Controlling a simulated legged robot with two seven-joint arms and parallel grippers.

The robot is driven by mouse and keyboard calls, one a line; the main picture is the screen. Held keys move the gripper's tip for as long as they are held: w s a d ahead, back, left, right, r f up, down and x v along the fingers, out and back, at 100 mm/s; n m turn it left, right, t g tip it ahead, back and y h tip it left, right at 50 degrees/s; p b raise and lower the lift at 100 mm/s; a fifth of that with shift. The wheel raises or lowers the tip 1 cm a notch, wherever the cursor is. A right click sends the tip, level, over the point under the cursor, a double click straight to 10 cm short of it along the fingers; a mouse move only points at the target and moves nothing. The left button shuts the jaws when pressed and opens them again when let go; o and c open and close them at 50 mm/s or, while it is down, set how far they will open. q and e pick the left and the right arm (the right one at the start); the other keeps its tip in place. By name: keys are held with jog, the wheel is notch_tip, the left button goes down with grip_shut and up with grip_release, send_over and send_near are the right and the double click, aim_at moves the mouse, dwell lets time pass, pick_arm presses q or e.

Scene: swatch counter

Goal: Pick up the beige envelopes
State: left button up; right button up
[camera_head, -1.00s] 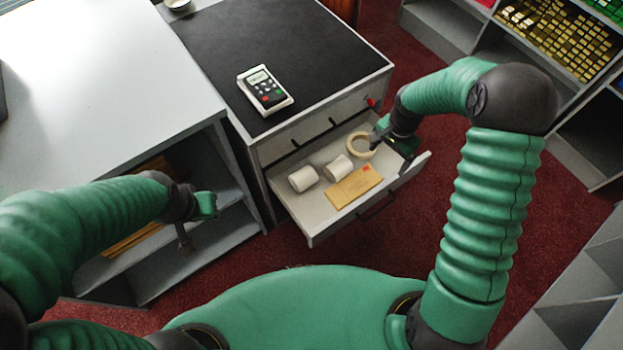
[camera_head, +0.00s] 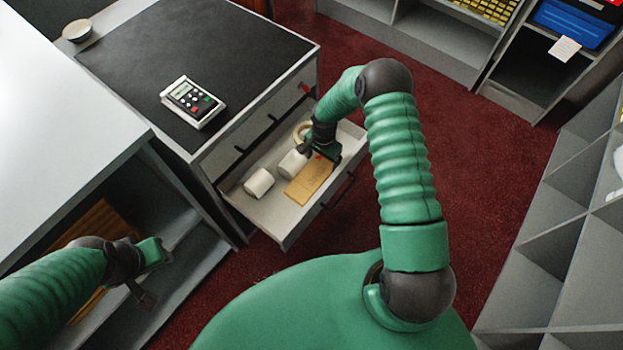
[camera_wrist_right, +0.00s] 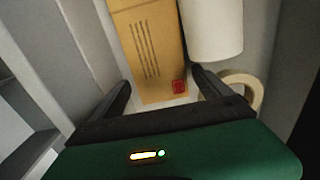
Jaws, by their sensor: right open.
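The beige envelopes (camera_head: 306,182) lie flat in the open drawer, beside two white rolls. In the right wrist view the top envelope (camera_wrist_right: 148,45) shows dark printed lines and a red stamp. My right gripper (camera_head: 314,153) is over the far end of the envelopes, partly hiding it. In the right wrist view its two fingers (camera_wrist_right: 158,88) are spread apart, with the envelope's stamped end showing between them. Whether the fingers touch it I cannot tell. My left gripper (camera_head: 148,277) is away at the left, by the grey shelf unit; its jaw state is unclear.
The drawer (camera_head: 287,228) holds two white rolls (camera_head: 259,182) and a tape ring (camera_head: 301,130) near the envelopes. A card terminal (camera_head: 192,102) lies on the black counter top (camera_head: 190,45). Red carpet is free right of the drawer. Grey shelves (camera_head: 560,240) stand at the right.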

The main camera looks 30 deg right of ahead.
notch_tip(320, 180, down, 2)
jog(key=shift+w+f, duration=0.1)
jog(key=shift+f, duration=0.15)
jog(key=shift+r, duration=0.1)
jog(key=c, duration=1.2)
jog(key=shift+r, duration=0.1)
